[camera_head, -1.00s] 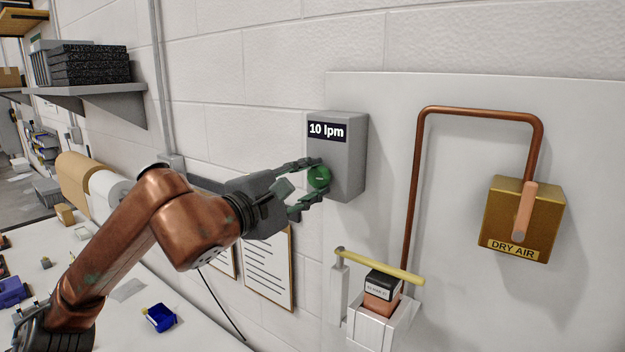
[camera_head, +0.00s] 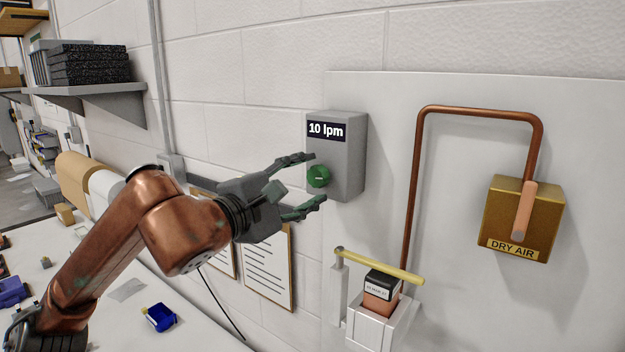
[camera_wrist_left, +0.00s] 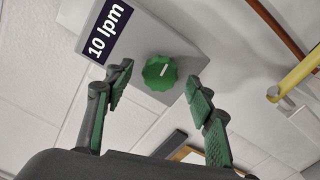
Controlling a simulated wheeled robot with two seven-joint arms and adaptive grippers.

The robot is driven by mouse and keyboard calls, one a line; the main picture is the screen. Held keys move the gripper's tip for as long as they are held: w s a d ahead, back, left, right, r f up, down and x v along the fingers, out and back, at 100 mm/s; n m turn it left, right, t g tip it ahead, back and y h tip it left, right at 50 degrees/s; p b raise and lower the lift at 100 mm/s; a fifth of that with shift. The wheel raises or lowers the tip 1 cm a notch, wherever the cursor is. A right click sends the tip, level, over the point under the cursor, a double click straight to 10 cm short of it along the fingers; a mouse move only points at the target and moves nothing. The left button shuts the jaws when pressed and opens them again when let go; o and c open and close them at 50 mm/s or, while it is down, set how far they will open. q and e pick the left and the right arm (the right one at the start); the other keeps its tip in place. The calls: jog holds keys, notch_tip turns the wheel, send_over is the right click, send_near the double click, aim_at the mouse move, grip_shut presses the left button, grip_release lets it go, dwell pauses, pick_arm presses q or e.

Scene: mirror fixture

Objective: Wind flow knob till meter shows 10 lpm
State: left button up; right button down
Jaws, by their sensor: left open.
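The green flow knob (camera_head: 318,176) sits on the front of a grey meter box (camera_head: 346,160) on the wall. The meter's display (camera_head: 326,130) reads "10 lpm". My left gripper (camera_head: 310,180) is open, its fingers spread above and below the knob and apart from it. In the left wrist view the knob (camera_wrist_left: 160,72), with a white mark on its face, shows whole between the open fingers (camera_wrist_left: 160,84), with a gap on each side. The same display (camera_wrist_left: 105,32) is at the upper left there. My right gripper is not in view.
A gold "DRY AIR" box (camera_head: 520,220) with a copper pipe (camera_head: 413,180) is on the panel at right. A yellow bar (camera_head: 385,266) sticks out below the meter, over a white holder (camera_head: 378,325). Framed sheets (camera_head: 268,268) hang below the gripper.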

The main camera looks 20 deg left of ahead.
pick_arm(q)
jog(key=v, duration=1)
jog(key=shift+s, duration=0.4)
